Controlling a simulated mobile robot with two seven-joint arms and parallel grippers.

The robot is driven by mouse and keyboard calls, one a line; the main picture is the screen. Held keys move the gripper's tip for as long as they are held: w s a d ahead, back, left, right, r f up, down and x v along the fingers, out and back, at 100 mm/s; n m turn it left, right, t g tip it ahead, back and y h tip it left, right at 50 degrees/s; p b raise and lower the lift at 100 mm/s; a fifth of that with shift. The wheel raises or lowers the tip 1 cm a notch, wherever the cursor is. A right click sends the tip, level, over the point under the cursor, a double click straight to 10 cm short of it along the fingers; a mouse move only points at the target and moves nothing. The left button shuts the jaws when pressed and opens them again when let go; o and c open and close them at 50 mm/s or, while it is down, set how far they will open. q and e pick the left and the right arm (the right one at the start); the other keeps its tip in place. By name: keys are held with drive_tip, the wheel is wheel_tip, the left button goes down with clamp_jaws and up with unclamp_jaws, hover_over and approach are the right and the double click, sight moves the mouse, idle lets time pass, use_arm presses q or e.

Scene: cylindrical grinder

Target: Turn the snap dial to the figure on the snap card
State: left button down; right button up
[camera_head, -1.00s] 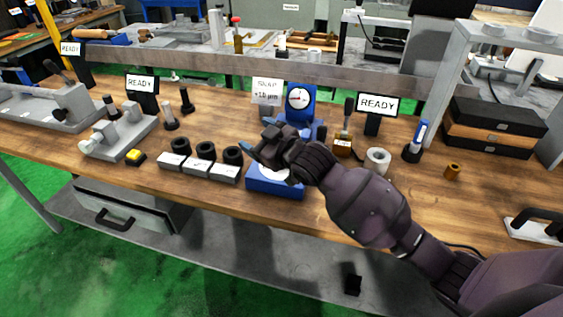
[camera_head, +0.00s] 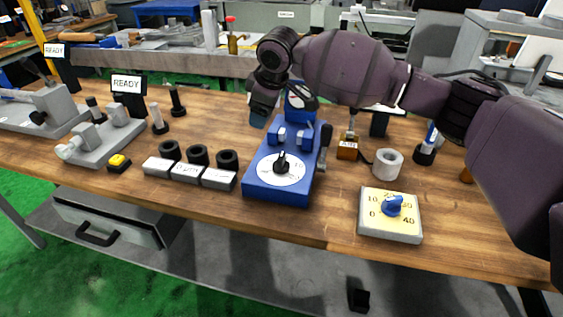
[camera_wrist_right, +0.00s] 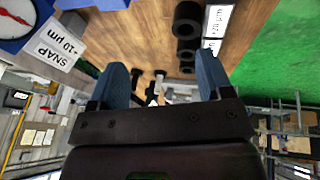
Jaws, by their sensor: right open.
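The snap gauge (camera_head: 254,190) is a blue block with a white disc (camera_head: 268,177) and a black knob, the likely snap dial (camera_head: 282,163); the knob's setting is too small to read. My right gripper (camera_head: 261,108) is above and behind it, in front of the round gauge's blue body (camera_head: 299,97). Its blue fingers stand apart in the right wrist view (camera_wrist_right: 163,88), with nothing between them. The snap card (camera_wrist_right: 58,45) shows there, reading "SNAP" and 10 µm; its sign is hard to make out. My arm or gripper hides the card in the head view. My left gripper is out of view.
A pale box with a blue knob (camera_head: 391,206) and figures stands at the front right. Black rings (camera_head: 197,156) and grey labelled blocks (camera_head: 186,174) lie left of the snap gauge. A white roll (camera_head: 388,164) stands right. Bare wood lies in front.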

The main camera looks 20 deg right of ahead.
sight(283, 157)
drive_tip(key=s+d+g, duration=0.1)
drive_tip(key=s+d+f+g, duration=0.1)
drive_tip(key=s+d+g+h, duration=0.1)
drive_tip(key=s, duration=0.1)
drive_tip(key=shift+f+g, duration=0.3)
drive_tip(key=shift+f, duration=0.1)
drive_tip(key=shift+s+d, duration=0.15)
drive_tip(key=shift+s, duration=0.05)
drive_tip(key=shift+s+f+g, duration=0.1)
drive_tip(key=shift+f+g, duration=0.15)
drive_tip(key=shift+g, duration=0.05)
wheel_tip(283, 157, down, 9)
drive_tip(key=shift+b, duration=1)
drive_tip(key=shift+f, duration=0.7)
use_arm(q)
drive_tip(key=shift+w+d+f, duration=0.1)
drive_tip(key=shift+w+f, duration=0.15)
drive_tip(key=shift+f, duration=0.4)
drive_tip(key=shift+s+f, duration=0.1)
